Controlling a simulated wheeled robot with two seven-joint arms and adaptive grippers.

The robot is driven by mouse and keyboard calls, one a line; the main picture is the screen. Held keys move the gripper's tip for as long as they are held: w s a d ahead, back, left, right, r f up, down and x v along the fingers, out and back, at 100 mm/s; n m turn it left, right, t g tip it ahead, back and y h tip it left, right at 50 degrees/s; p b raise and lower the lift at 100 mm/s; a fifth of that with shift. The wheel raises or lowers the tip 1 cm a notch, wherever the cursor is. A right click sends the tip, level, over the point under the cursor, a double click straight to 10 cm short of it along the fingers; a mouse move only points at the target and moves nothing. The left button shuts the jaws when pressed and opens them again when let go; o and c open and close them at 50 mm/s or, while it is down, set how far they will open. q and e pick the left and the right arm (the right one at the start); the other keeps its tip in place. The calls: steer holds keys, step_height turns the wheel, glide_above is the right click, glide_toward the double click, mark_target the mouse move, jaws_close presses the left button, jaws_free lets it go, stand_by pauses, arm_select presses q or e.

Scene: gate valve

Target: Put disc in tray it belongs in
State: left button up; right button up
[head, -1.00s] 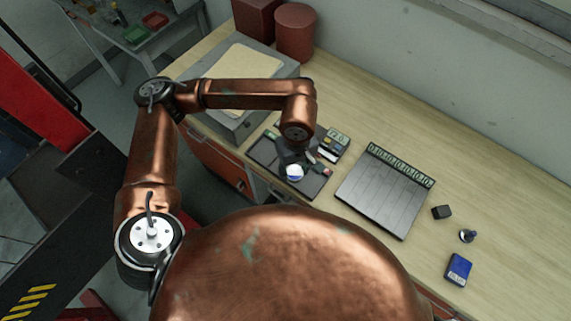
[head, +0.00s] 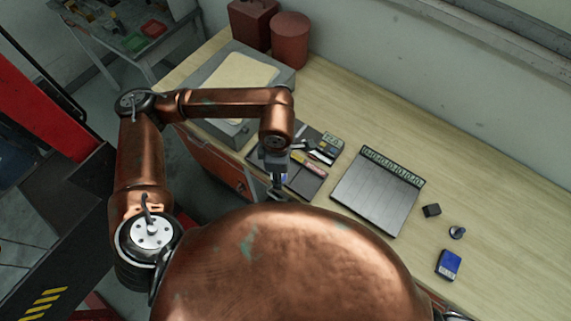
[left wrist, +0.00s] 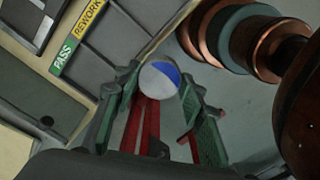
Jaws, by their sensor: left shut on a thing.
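A round white-and-blue disc (left wrist: 160,78) is held between the fingertips of my left gripper (left wrist: 161,92) in the left wrist view. In the head view my left gripper (head: 278,188) is at the near edge of the dark sorting tray (head: 303,184), and its arm hides part of that tray. In the left wrist view the tray (left wrist: 108,45) has divided compartments. A green PASS label (left wrist: 62,54) and a yellow REWORK label (left wrist: 90,14) run along its far side. The disc appears just outside the tray's near edge. My right gripper is not in view.
A grey slatted board (head: 375,195) with a numbered strip lies right of the tray. A small meter (head: 328,147) stands behind the tray. A black block (head: 431,210), a small knob-like part (head: 457,232) and a blue box (head: 448,265) lie farther right.

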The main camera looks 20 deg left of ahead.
arm_select(q)
steer(key=w+f, duration=0.2)
steer(key=w+f+p, duration=0.1)
steer(key=w+f, duration=0.2)
steer(key=w+f+p, duration=0.1)
steer(key=w+f, duration=0.1)
steer(key=w, duration=0.1)
steer(key=shift+w+a+f, duration=0.1)
steer(key=shift+a+f, duration=0.05)
steer(key=shift+a, duration=0.25)
step_height(320, 180, down, 3)
steer(key=shift+r+p, duration=0.1)
steer(key=shift+p, duration=0.75)
steer(key=shift+f, duration=0.2)
steer(key=shift+f, duration=0.15)
steer(key=o, duration=1.2)
